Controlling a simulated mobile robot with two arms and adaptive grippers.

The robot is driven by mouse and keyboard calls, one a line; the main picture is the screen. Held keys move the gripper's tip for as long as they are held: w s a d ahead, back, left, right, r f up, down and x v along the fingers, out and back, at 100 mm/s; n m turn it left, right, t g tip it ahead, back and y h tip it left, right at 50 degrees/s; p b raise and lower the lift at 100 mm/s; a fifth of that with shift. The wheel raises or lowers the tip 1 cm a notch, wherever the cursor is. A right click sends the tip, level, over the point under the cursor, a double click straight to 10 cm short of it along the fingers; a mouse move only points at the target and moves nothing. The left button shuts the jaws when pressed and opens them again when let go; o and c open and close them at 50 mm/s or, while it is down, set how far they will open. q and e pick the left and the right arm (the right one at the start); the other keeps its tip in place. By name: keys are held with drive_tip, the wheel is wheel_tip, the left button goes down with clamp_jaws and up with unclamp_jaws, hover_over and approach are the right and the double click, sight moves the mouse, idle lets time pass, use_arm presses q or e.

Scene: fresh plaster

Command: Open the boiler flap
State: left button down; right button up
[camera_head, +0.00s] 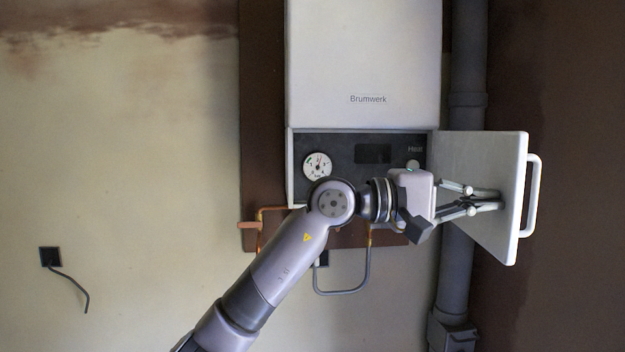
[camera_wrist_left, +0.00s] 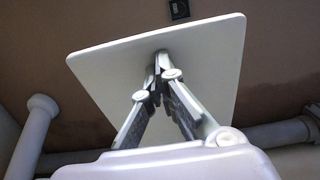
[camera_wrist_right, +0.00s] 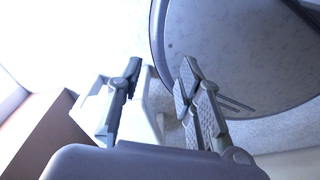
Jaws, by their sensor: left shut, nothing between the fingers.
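The white boiler flap (camera_head: 480,170) stands swung open at the right of the boiler (camera_head: 363,60), hinged near the boiler's right edge. Its bar handle (camera_head: 533,195) is on the far side, facing right. My left gripper (camera_head: 498,200) is shut and empty, its fingertips at the flap's inner face, touching or very close. In the left wrist view the shut fingertips (camera_wrist_left: 160,58) meet the flap's plain face (camera_wrist_left: 205,70). My right gripper (camera_wrist_right: 158,75) is away from the boiler, its fingers apart with nothing between them.
The uncovered panel shows a gauge (camera_head: 317,165), a dark display (camera_head: 373,153) and a knob (camera_head: 413,165). A grey vertical pipe (camera_head: 458,270) runs behind the flap. Copper pipes (camera_head: 262,225) hang below the boiler. A large round grey object (camera_wrist_right: 240,50) is near my right gripper.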

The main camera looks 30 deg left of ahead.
use_arm(q)
drive_tip(key=shift+s+d+x, duration=0.1)
drive_tip(key=shift+s+x, duration=0.05)
drive_tip(key=shift+x, duration=0.7)
drive_tip(key=shift+s+d+x, duration=0.1)
drive_tip(key=shift+s+x, duration=0.05)
drive_tip(key=shift+x, duration=0.65)
use_arm(e)
drive_tip(key=shift+d, duration=1)
